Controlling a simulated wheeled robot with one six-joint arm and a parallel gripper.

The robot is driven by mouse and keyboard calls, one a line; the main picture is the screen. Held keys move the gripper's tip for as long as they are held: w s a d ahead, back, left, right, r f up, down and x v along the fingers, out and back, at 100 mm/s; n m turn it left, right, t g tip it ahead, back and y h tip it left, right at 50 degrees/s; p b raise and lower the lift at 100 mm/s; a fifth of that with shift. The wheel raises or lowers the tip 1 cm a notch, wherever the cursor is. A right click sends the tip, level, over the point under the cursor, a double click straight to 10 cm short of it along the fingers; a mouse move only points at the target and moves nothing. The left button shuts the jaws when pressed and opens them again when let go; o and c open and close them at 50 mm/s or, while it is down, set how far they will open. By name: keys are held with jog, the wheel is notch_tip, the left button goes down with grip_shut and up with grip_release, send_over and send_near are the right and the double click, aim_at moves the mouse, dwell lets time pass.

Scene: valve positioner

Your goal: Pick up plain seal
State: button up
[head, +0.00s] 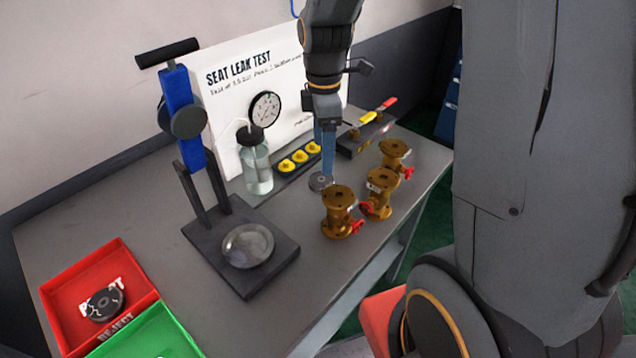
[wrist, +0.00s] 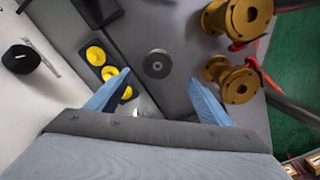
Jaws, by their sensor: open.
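The plain seal is a dark grey round disc with a small lighter centre, lying flat on the grey table; it shows in the head view (head: 318,182) and in the wrist view (wrist: 157,64). My gripper (head: 326,174) points down over it, with blue fingers. In the wrist view my gripper (wrist: 160,77) is open, its fingertips apart to the left and right of the seal, with nothing between them. The seal is not gripped. In the head view the fingers stand close behind the disc; their exact height above the table is hard to tell.
Brass flanged valves (head: 338,212) with red handles stand close right of the seal. A blue strip with yellow knobs (head: 300,160) is to the left. A press (head: 240,250) stands further left. A red tray (head: 60,310) holds a cracked dark disc (head: 104,304); a green tray (head: 150,335) adjoins.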

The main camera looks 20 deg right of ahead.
aim_at(322, 179)
jog(key=shift+w+f, duration=0.35)
jog(key=shift+f, duration=0.3)
jog(key=shift+s+f+p, duration=0.1)
jog(key=shift+f+p, duration=0.4)
jog(key=shift+f, duration=3.25)
jog(key=c, duration=1.5)
